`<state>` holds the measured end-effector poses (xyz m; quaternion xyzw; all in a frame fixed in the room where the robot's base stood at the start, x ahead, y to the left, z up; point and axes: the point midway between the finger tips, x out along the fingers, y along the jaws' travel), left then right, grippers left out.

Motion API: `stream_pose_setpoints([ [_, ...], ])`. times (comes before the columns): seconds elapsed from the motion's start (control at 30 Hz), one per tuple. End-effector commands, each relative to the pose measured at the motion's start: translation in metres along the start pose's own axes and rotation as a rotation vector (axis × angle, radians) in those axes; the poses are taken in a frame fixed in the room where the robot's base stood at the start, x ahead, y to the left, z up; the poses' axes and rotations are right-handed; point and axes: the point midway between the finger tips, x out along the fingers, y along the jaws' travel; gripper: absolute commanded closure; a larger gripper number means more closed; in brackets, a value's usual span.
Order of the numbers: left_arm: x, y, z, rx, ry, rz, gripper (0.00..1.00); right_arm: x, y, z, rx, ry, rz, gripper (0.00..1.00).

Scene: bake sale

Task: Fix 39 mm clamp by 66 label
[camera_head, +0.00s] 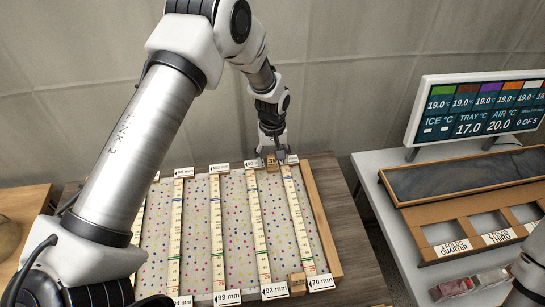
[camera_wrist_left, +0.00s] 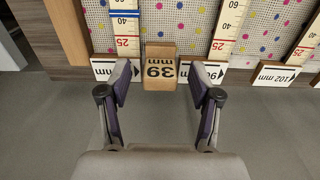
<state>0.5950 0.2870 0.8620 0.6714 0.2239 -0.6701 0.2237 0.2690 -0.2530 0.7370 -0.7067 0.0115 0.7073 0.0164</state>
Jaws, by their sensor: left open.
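The 39 mm clamp, a small wooden block with a "39 mm" tag (camera_wrist_left: 160,68), sits at the far edge of the dotted board between two ruler strips. In the wrist view its tag reads upside down. My left gripper (camera_wrist_left: 162,84) is open, with one finger on either side of the clamp and gaps visible. In the head view the left gripper (camera_head: 273,156) is over the far edge and the clamp (camera_head: 272,165) is partly hidden. A label (camera_wrist_left: 102,69) left of the clamp in the wrist view is partly covered by a finger; its number is not legible. My right gripper is out of view.
Ruler strips (camera_head: 259,224) divide the dotted board, with labels such as 99, 92 and 70 mm (camera_head: 320,283) along the near edge. Another wooden block (camera_head: 297,283) stands there. A side table holds a wooden frame (camera_head: 460,225) and a display (camera_head: 480,107).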

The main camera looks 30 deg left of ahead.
Motion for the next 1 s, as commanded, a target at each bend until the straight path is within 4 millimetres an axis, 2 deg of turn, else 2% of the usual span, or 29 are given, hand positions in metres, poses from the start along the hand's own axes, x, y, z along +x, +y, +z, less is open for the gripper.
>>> stream_pose_setpoints([
  [0.13,-0.023,0.001,-0.001,0.000,0.003,0.003,0.36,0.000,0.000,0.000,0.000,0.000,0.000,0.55],
  [0.4,-0.091,0.001,-0.001,0.000,0.003,0.003,0.36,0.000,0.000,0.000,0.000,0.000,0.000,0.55],
  [0.5,-0.108,0.001,-0.001,0.000,0.002,0.002,0.36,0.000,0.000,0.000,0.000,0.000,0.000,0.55],
  [0.63,-0.117,0.000,-0.001,0.000,0.000,0.000,0.36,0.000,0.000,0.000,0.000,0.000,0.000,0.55],
  [1.0,-0.117,0.000,-0.001,0.000,0.000,0.000,0.36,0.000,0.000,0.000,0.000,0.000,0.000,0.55],
])
